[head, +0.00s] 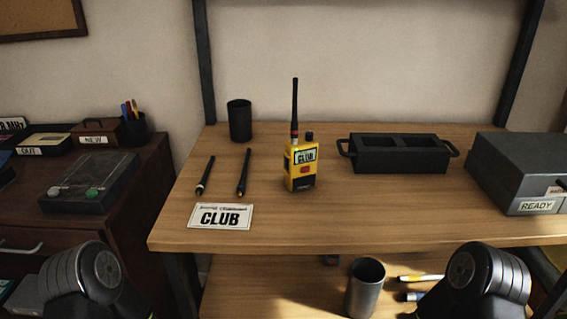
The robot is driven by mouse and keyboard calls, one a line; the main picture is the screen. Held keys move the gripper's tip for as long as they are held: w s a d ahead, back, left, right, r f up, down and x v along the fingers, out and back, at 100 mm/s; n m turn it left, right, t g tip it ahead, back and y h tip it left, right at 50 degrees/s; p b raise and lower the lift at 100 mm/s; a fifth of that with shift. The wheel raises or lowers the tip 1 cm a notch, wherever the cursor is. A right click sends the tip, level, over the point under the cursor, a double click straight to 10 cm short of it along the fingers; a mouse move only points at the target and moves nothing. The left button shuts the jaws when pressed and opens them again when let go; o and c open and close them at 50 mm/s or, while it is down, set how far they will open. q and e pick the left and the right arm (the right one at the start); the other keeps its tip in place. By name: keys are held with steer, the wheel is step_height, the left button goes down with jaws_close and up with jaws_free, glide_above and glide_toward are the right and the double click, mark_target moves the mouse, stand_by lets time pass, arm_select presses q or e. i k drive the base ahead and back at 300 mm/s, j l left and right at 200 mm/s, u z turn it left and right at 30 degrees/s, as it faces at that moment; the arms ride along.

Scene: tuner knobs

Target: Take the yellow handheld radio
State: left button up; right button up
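The yellow handheld radio (301,170) stands upright near the middle of the wooden table (400,225). It has a black antenna, a black knob on top, a label reading CLUB and a red patch on its front. Nothing touches it. Parts of my two arms show at the lower left and lower right edges, well in front of the radio. Neither of my grippers is in view.
Two loose black antennas (242,173) (205,176) and a CLUB card (220,216) lie left of the radio. A black cup (239,121) stands behind them. A black two-slot holder (399,153) and a grey READY box (522,175) stand right. A metal cup (365,288) is on the lower shelf.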

mark_target(300, 154)
steer(key=k+l, duration=0.1)
steer(key=l, duration=0.35)
steer(key=k+l, duration=0.15)
steer(key=l, duration=0.35)
steer(key=k+l, duration=0.1)
steer(key=l, duration=0.35)
steer(key=k+l, duration=0.1)
steer(key=l, duration=0.4)
steer(key=k+l, duration=0.15)
steer(key=l, duration=0.3)
steer(key=k+l, duration=0.1)
steer(key=l, duration=0.4)
